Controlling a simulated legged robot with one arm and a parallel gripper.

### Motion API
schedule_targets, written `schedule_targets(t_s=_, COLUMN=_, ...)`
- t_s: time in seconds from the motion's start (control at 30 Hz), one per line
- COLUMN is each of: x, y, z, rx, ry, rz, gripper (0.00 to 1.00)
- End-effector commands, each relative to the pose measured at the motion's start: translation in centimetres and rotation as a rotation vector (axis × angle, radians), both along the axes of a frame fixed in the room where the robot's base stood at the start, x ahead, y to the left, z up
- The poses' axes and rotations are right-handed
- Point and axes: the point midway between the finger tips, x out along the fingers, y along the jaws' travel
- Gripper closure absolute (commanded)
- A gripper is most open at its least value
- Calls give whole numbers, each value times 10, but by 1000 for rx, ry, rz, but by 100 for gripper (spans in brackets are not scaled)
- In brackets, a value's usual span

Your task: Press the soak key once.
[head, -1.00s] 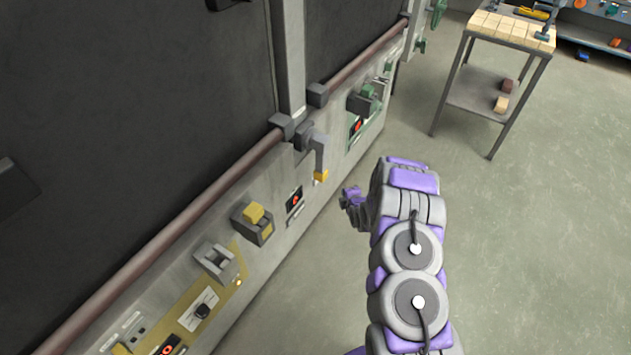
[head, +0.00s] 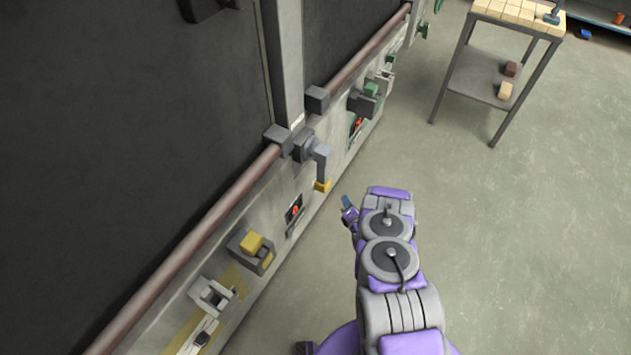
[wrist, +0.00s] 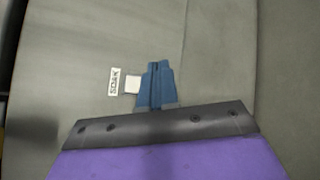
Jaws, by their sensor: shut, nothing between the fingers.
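The soak key is a small white square key (wrist: 132,86) in the wrist view, on a grey panel face. A white label (wrist: 115,81) reading SOAK stands just left of it. My gripper (wrist: 157,68) has its blue fingers closed together, with nothing between them. The fingers appear just right of the key, close to its right edge; I cannot tell whether they touch it. In the head view my gripper (head: 347,203) is in front of the long machine panel, right of the yellow-tipped grey lever. I cannot make out the soak key in the head view.
A grey lever with a yellow tip (head: 322,186) juts from the panel. A yellow block control (head: 251,244) and a small red-lit display (head: 294,211) sit to its left. A brown rail (head: 222,203) runs along the machine. A trolley (head: 483,75) stands at the back right; the floor between is open.

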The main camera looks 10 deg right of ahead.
Motion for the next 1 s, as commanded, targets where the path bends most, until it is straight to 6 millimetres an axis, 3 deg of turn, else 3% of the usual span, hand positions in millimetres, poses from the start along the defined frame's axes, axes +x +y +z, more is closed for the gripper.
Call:
schedule_targets(t_s=0.47, x=6, y=10, z=-3, rx=-2, ry=0, rz=3, gripper=100)
schedule_targets(t_s=1.0, x=37, y=54, z=-5, rx=-3, ry=1, rz=3, gripper=100)
